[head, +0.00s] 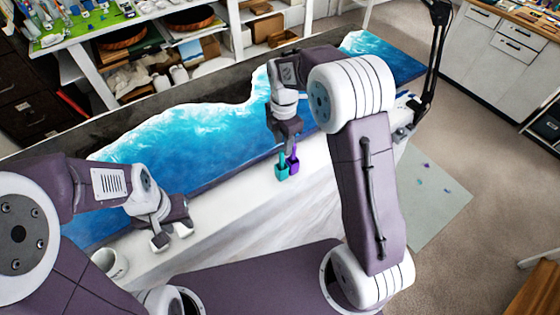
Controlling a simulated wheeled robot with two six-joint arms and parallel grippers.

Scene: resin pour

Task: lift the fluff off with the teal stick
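A small teal piece (282,171), which looks like the teal stick's end, stands at the white front edge of the resin table. A purple piece (294,163) is right beside it. My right gripper (287,148) points down directly over the two pieces. Its fingertips are too small and covered to show whether they hold either one. My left gripper (172,236) is over the white edge at left, fingers apart with nothing between them. The blue and white resin surface (215,135) lies behind both grippers. I cannot make out the fluff on it.
A white cup (110,262) stands on the white edge near my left gripper. A black lamp arm (436,60) rises at the table's right end. A pale mat (433,200) with small bits lies on the floor at right. Shelves stand behind the table.

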